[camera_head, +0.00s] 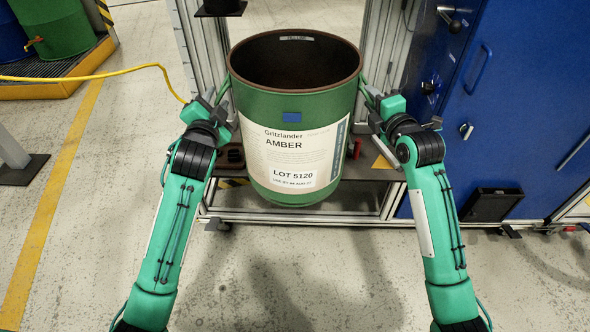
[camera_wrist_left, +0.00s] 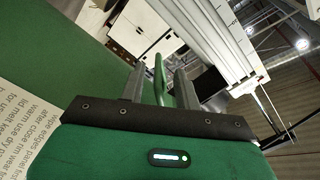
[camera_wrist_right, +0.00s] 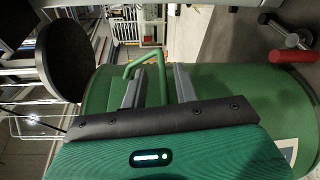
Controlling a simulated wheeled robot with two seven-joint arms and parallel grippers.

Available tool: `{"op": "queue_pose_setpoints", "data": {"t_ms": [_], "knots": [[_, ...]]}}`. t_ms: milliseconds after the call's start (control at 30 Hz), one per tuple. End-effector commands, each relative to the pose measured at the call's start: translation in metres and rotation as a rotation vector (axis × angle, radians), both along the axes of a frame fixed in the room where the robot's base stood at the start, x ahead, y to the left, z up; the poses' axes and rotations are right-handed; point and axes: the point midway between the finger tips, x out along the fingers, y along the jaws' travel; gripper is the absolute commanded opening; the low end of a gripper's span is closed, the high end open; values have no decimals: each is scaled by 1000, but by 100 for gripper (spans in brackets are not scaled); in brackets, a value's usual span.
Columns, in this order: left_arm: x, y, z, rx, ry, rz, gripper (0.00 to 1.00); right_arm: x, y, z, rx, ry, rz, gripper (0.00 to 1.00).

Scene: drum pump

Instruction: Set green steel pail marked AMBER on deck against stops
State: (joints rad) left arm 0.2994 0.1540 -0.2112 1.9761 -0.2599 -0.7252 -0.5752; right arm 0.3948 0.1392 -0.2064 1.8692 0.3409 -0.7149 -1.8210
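The green steel pail (camera_head: 291,120), open-topped and labelled AMBER, hangs upright between my arms. Its base overlaps the front edge of the low deck (camera_head: 375,176) in the head view, and it appears clear of the floor. My left gripper (camera_head: 222,92) is at its left side handle, and this green handle (camera_wrist_left: 159,80) shows between the fingers in the left wrist view. My right gripper (camera_head: 368,96) is at the right handle (camera_wrist_right: 146,65), also between the fingers. Both look shut on the handles, though finger contact is hard to see. The pail hides most of the deck and any rear stops.
A dark block (camera_head: 231,156) stands on the deck's left part and a red part (camera_head: 355,148) at right. A blue cabinet (camera_head: 500,110) stands close on the right. A yellow hose (camera_head: 110,75) runs in from the left. The floor (camera_head: 290,275) in front is clear.

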Motion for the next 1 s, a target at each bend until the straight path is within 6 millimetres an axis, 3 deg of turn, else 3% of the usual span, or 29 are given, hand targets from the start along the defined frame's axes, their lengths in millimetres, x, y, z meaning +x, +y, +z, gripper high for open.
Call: {"op": "queue_pose_setpoints", "data": {"t_ms": [200,400,667,1000], "knots": [[-48,-1,-1,0,0,-1,33,0,-1,0,0,0,-1,30],[-80,-2,-1,-1,1,-2,33,0,-1,0,0,0,-1,30],[-93,-2,0,0,0,-2,33,-5,-3,0,-2,0,-2,30],[-93,-2,0,0,0,-2,33,-64,-25,4,-5,0,-1,30]]}}
